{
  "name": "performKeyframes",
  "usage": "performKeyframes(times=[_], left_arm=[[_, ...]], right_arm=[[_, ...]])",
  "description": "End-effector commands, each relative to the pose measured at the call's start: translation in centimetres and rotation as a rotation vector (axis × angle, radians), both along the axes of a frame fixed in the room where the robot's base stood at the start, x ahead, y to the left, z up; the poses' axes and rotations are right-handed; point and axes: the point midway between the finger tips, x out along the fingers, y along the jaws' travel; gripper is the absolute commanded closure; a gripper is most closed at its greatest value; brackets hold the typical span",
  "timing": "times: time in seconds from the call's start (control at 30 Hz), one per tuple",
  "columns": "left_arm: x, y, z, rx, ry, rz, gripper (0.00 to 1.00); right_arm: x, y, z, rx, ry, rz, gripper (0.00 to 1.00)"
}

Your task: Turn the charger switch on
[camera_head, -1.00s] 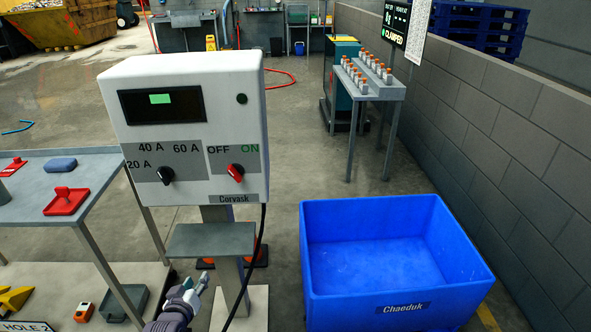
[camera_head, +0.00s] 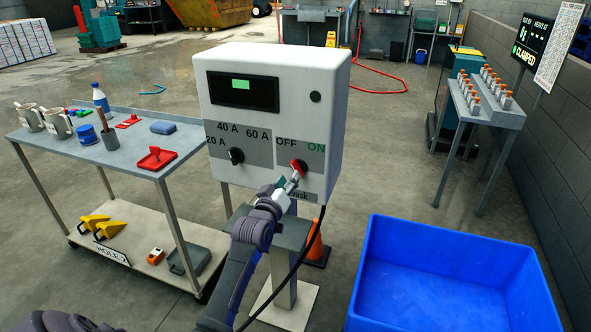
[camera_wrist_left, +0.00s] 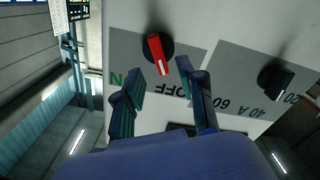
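The charger (camera_head: 325,75) is a white box on a post, with a green-lit display. Its red switch (camera_head: 299,166) sits at the lower right of the panel, below the OFF and ON labels. In the left wrist view the red switch (camera_wrist_left: 157,54) has its white mark leaning toward OFF. Contact cannot be told. My right gripper is not in view.
A black current dial (camera_head: 236,156) is left of the switch. A grey shelf (camera_head: 262,225) juts out below the box. A blue crate (camera_head: 450,225) stands at the right, and a grey cart (camera_head: 120,158) with tools at the left. A black cable hangs from the charger.

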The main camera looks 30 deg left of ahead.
Motion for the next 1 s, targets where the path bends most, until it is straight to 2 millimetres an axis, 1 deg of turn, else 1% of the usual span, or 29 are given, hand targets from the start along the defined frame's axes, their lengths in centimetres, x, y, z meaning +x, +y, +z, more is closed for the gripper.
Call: performKeyframes(times=[0.03, 0.1, 0.2, 0.3, 0.43, 0.7, 0.93, 1.0], left_arm=[[1.1, 0.3, 0.2, 0.000, -0.001, 0.000, 0.60], [2.4, 0.5, 0.2, 0.000, 0.000, -0.001, 0.60], [3.7, 0.9, 0.0, 0.001, 0.000, 0.000, 0.60], [4.7, 1.1, 0.0, 0.001, 0.000, -0.001, 0.60], [5.2, 1.2, 0.0, 0.001, 0.000, -0.001, 0.60], [5.3, 1.3, 0.0, 0.001, 0.000, 0.000, 0.60], [5.3, 1.2, 0.0, 0.001, 0.000, 0.000, 0.99], [5.3, 1.2, 0.0, 0.001, 0.000, 0.000, 1.00]], right_arm=[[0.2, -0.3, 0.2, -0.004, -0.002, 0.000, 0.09], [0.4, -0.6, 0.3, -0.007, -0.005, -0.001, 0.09], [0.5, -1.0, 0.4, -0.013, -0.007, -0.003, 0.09], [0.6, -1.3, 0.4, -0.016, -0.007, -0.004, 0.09], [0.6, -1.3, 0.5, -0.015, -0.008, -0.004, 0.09], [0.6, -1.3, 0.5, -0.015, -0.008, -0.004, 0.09], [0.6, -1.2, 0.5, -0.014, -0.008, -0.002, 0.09], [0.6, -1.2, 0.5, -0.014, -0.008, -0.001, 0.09]])
